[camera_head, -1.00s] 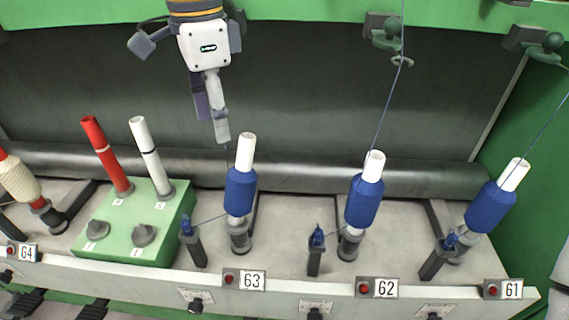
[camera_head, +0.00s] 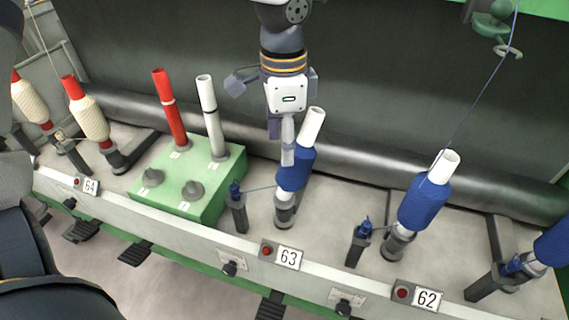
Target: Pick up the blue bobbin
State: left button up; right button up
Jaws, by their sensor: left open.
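The blue bobbin (camera_head: 294,177) at station 63 is wound on a white tube and stands tilted on its spindle. Another blue bobbin (camera_head: 424,203) stands at station 62, and a third (camera_head: 556,243) is cut off at the right edge. My left gripper (camera_head: 283,148) comes down from the top, open, with its fingers at the upper left of the station 63 bobbin. One pale finger overlaps the bobbin's left edge in the picture; I cannot tell whether it touches. Nothing shows between the fingers. My right gripper is not in view.
A green block (camera_head: 223,184) with knobs holds a red tube (camera_head: 169,108) and a white tube (camera_head: 211,118), left of the gripper. Cream bobbins (camera_head: 90,118) stand further left. A dark roller (camera_head: 375,167) runs behind. Small posts (camera_head: 238,212) stand before the bobbins.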

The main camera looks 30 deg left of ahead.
pick_arm(q)
jog(key=shift+f, duration=0.25)
dwell(0.3)
jog(key=shift+s+f, duration=0.1)
grip_shut()
grip_release()
jog(key=o, duration=0.7)
